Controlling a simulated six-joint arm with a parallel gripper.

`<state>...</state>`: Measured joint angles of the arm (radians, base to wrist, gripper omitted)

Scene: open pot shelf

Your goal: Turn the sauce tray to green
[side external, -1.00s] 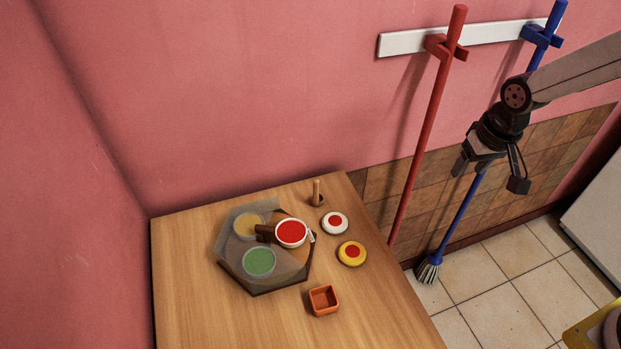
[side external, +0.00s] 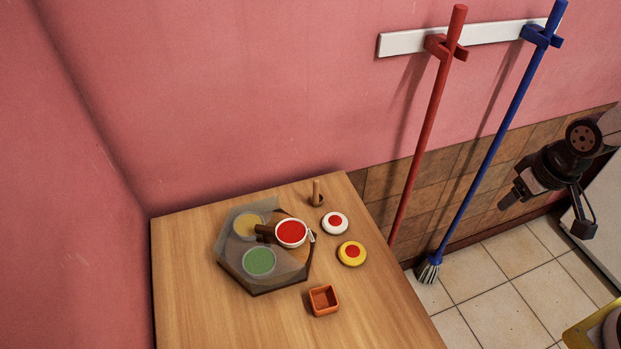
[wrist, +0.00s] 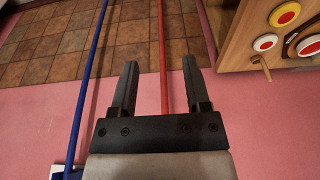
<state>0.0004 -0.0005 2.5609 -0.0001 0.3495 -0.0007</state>
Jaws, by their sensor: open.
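The sauce tray (side external: 283,277) sits on the wooden table at the left in the side external view. It holds a red sauce bowl (side external: 291,232), a green sauce bowl (side external: 259,262) and a yellow one (side external: 249,226). A translucent cover lies over the green and yellow bowls, and the red bowl is exposed at the tray's right. A dark brown handle (side external: 266,233) lies between the bowls. My gripper (side external: 509,203) is open and empty, far right of the table. In the wrist view its two fingers (wrist: 157,88) are spread apart.
A white button (side external: 334,223), a yellow button (side external: 352,253), an orange square cup (side external: 323,300) and a wooden peg (side external: 317,193) are on the table (side external: 190,310). A red broom (side external: 425,130) and a blue broom (side external: 494,145) stand between the table and my gripper.

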